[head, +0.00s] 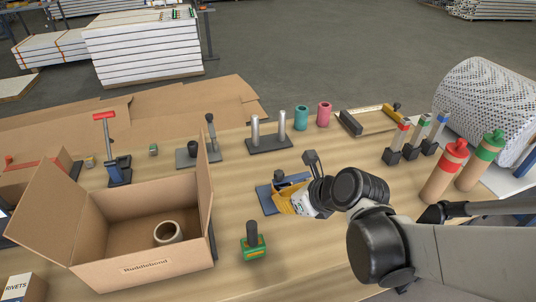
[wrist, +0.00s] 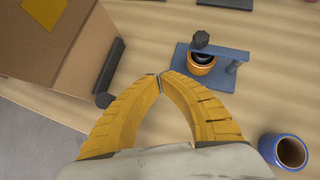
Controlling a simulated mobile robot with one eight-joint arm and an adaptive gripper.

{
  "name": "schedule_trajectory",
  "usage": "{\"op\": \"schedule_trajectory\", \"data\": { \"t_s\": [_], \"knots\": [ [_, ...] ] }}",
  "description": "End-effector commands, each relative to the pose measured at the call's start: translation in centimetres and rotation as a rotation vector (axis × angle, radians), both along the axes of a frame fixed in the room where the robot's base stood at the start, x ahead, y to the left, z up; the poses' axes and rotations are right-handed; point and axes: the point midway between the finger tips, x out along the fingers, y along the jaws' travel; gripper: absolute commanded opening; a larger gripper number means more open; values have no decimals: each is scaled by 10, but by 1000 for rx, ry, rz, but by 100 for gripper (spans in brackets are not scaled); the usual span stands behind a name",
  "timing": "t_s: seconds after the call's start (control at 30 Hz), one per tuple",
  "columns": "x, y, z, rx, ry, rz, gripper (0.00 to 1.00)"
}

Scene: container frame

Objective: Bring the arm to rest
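My gripper (head: 284,207) is over the middle of the wooden table in the head view, beside and partly in front of a blue fixture (head: 263,199). In the wrist view the two yellow fingers of my gripper (wrist: 160,76) meet at their tips with nothing between them. The gap behind the tips shows only bare table. A blue stand (wrist: 228,68) with an orange ring (wrist: 201,64) lies just beyond the fingertips in the wrist view. My arm reaches in from the right in the head view.
An open cardboard box (head: 85,225) holding a pale ring (head: 168,232) stands left. A green block with a dark post (head: 253,246) stands in front. Bottles (head: 445,170) and a white roll (head: 485,100) are at right. A blue cup (wrist: 288,150) is near the right finger.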

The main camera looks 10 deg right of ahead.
Motion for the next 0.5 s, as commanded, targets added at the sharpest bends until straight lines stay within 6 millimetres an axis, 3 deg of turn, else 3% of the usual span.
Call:
{"op": "schedule_trajectory", "data": {
  "t_s": [0.13, 0.5],
  "knots": [
    [-9, 1, 11, 0, 0, 0, 0],
    [-12, 1, 11, 0, 0, 0, 0]
  ]
}}
